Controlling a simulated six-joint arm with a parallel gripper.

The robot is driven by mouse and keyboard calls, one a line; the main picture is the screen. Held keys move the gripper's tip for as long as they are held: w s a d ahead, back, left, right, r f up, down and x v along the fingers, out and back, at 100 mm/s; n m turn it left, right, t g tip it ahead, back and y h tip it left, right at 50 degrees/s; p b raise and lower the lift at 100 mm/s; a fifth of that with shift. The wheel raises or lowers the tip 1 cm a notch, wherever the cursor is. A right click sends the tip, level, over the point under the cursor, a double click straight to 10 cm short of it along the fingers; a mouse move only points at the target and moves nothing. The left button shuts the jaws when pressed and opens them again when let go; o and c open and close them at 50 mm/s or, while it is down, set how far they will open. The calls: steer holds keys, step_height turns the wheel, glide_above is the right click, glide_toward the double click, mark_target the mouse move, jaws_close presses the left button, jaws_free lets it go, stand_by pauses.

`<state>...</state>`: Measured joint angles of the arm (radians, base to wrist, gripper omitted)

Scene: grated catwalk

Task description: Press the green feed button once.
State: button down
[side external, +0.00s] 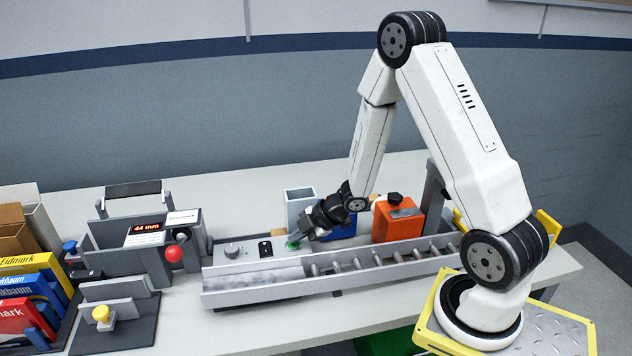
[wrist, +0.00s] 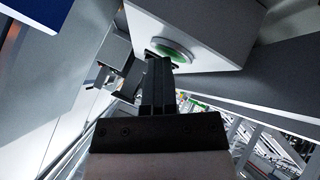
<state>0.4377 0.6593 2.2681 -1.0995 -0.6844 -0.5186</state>
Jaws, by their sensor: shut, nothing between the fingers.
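The green feed button (side external: 293,244) sits on the light grey panel behind the roller channel, to the right of a small black switch plate. My gripper (side external: 299,238) is shut and empty, tilted down with its fingertips right at the button and hiding part of it. In the wrist view the button is a green disc in a pale ring (wrist: 174,49). The closed fingertips (wrist: 160,58) overlap the ring's near edge there. I cannot tell whether they touch the button or are just short of it.
A grey dial (side external: 233,250) and the black switch plate (side external: 265,248) are left of the button. An orange box (side external: 398,222) stands close right of my gripper, a pale open bin (side external: 299,205) behind. The roller channel (side external: 250,292) runs in front. A red knob (side external: 174,254) is further left.

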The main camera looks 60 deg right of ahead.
mark_target(297, 243)
steer(key=shift+r, duration=0.1)
stand_by(0.3)
steer(key=shift+r, duration=3.65)
